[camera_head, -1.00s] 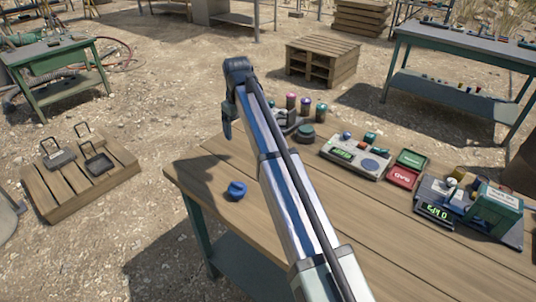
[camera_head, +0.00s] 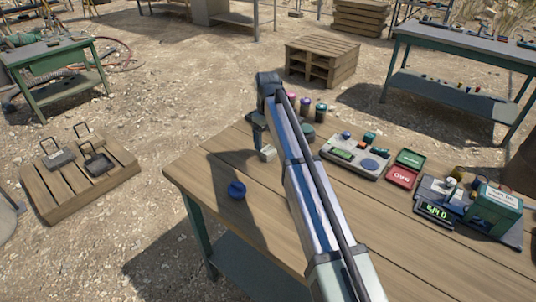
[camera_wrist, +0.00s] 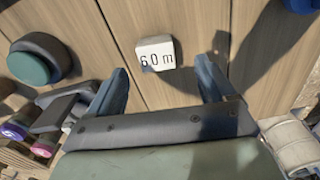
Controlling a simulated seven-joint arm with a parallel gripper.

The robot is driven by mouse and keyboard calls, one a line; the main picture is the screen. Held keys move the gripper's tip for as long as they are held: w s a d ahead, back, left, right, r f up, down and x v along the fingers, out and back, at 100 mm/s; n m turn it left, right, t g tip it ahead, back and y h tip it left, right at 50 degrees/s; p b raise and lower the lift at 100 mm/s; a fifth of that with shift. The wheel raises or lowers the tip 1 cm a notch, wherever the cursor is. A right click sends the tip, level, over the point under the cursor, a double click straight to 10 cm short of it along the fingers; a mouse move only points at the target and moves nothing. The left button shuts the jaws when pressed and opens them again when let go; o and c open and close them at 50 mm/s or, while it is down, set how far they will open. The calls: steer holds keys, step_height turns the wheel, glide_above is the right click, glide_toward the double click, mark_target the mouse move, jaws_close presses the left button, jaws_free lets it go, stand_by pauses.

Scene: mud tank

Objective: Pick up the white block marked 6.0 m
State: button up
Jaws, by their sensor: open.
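The white block (camera_wrist: 156,54) marked 6.0 m lies on the wooden table, its label facing up in the wrist view. In the head view the block (camera_head: 268,153) is a small pale cube near the table's far left edge, just right of my gripper. My gripper (camera_wrist: 165,80) is open, with its two dark fingers apart in the wrist view. The block shows beyond and between the fingertips, and nothing is held. In the head view my gripper (camera_head: 257,140) points down close to the block; whether it touches cannot be told.
A blue round knob (camera_head: 237,190) sits on the table (camera_head: 210,167) at the near left. A dark green-topped round object (camera_wrist: 28,68) and several coloured cylinders stand beside my gripper. A grey device (camera_head: 355,157), green and red trays, and a display unit (camera_head: 436,212) stand to the right.

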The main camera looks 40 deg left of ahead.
mark_target(268, 149)
steer(key=shift+w+f, duration=0.15)
steer(key=shift+f, duration=1.35)
steer(key=shift+w+f, duration=0.15)
steer(key=shift+f, duration=1.35)
steer(key=shift+c, duration=0.3)
steer(key=c, duration=1)
